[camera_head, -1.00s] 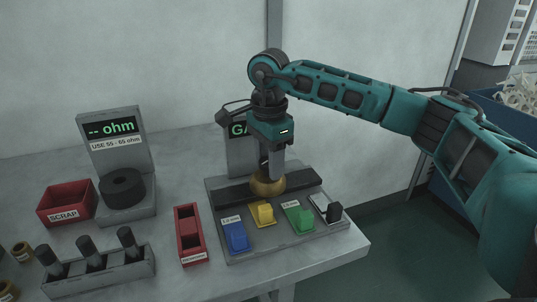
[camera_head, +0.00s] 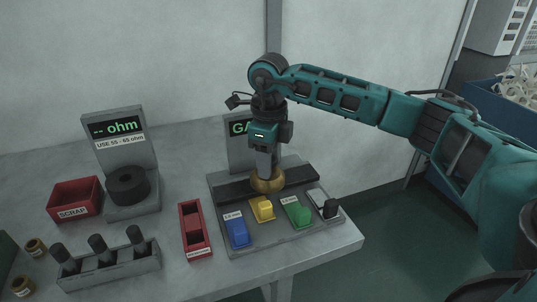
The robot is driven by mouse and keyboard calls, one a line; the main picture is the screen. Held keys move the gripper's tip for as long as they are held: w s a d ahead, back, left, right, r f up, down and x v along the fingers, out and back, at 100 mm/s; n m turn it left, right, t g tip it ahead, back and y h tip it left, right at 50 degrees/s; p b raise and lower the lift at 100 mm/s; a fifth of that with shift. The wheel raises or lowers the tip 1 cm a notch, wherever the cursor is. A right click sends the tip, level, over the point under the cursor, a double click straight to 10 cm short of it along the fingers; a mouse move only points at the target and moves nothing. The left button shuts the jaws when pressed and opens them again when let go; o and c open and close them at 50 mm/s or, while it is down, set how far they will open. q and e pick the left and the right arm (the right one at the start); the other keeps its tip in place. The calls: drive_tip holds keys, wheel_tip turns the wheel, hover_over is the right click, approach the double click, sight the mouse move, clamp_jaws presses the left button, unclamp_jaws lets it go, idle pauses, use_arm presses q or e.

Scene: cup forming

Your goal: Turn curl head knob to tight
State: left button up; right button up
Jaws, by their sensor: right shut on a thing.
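A round brass knob (camera_head: 267,182) sits on the dark bar of the grey control panel (camera_head: 240,243), in front of an upright display partly hidden by my arm. My right gripper (camera_head: 266,172) points straight down over it and is shut on the knob. The fingers hide the knob's top, so I cannot read any setting on it. My left gripper is not in view.
Left are a red tray (camera_head: 194,230), a rack (camera_head: 110,268), a scrap bin (camera_head: 75,199) and an ohm meter (camera_head: 118,128).

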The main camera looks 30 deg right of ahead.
drive_tip(key=m+p, duration=0.1)
drive_tip(key=m, duration=0.1)
drive_tip(key=shift+d+r+m, duration=0.1)
drive_tip(key=shift+m, duration=0.3)
drive_tip(key=m, duration=0.2)
drive_tip(key=shift+s+m+p, duration=0.1)
drive_tip(key=shift+m+p, duration=0.65)
drive_tip(key=shift+m, duration=0.45)
drive_tip(key=shift+m+p, duration=0.3)
drive_tip(key=shift+m, duration=1)
drive_tip(key=shift+a+m+p, duration=0.2)
drive_tip(key=shift+m+p, duration=0.2)
drive_tip(key=shift+m, duration=0.5)
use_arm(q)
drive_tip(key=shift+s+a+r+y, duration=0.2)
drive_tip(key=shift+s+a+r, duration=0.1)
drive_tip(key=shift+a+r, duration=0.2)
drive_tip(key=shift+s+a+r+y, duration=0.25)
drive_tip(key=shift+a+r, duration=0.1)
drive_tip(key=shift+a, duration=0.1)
use_arm(e)
drive_tip(key=shift+m, duration=0.4)
drive_tip(key=shift+a, duration=0.1)
